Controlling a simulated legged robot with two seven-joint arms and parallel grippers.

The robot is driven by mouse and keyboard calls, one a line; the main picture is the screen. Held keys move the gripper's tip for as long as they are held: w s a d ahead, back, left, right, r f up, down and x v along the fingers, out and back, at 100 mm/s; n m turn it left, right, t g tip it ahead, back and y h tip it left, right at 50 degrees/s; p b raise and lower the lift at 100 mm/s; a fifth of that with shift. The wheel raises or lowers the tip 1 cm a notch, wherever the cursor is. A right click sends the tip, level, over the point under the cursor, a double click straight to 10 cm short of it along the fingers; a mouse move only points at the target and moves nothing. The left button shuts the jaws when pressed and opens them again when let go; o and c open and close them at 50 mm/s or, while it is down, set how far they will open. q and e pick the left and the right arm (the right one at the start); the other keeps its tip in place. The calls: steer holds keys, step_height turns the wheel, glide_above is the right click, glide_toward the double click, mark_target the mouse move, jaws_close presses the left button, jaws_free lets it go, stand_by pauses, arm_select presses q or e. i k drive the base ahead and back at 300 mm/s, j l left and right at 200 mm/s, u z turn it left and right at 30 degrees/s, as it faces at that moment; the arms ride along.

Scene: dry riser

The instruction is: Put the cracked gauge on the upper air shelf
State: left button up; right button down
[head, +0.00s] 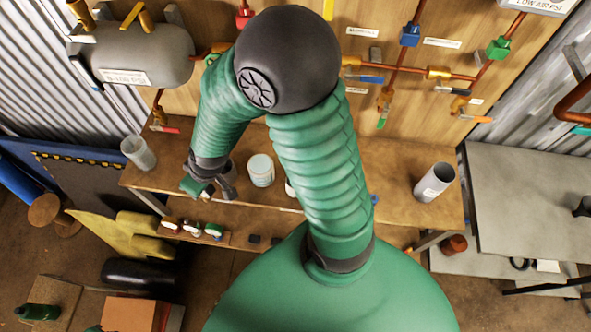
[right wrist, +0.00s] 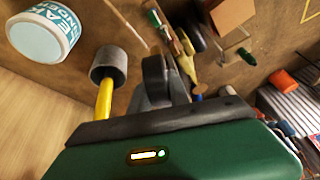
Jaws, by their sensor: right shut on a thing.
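My right gripper (head: 212,190) reaches over the front edge of the upper wooden shelf (head: 325,187), left of a white tub (head: 261,171). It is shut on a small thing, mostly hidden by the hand. In the right wrist view a dark rounded thing (right wrist: 155,80) stands at the jaws, seen edge-on, and looks like a gauge. Its face and any crack are hidden. Several round gauges (head: 192,228) with pale faces stand on the lower board (head: 236,240), below the gripper. My left gripper is not in view.
A clear grey cup (head: 138,153) stands at the shelf's left end and a grey cylinder (head: 434,182) at its right. In the right wrist view a grey cup (right wrist: 107,65) has a yellow handle beside it. Copper pipes and valves (head: 438,73) cover the back wall. My arm hides the shelf's middle.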

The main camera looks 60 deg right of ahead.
mark_target(273, 156)
steer(key=k+z, duration=0.3)
steer(key=z, duration=0.15)
steer(key=k+l+z, duration=0.15)
steer(key=k+z, duration=0.15)
steer(key=z, duration=0.15)
steer(key=k+l+z, duration=0.25)
steer(key=z, duration=0.15)
steer(key=i+j+z, duration=0.1)
steer(key=i+j, duration=0.35)
steer(key=j, duration=0.2)
steer(key=i+j+z, duration=0.15)
steer(key=j, duration=0.2)
steer(key=i+j+z, duration=0.1)
steer(key=i+j, duration=0.35)
steer(key=j, duration=0.25)
steer(key=i+j+z, duration=0.15)
steer(key=j, duration=0.25)
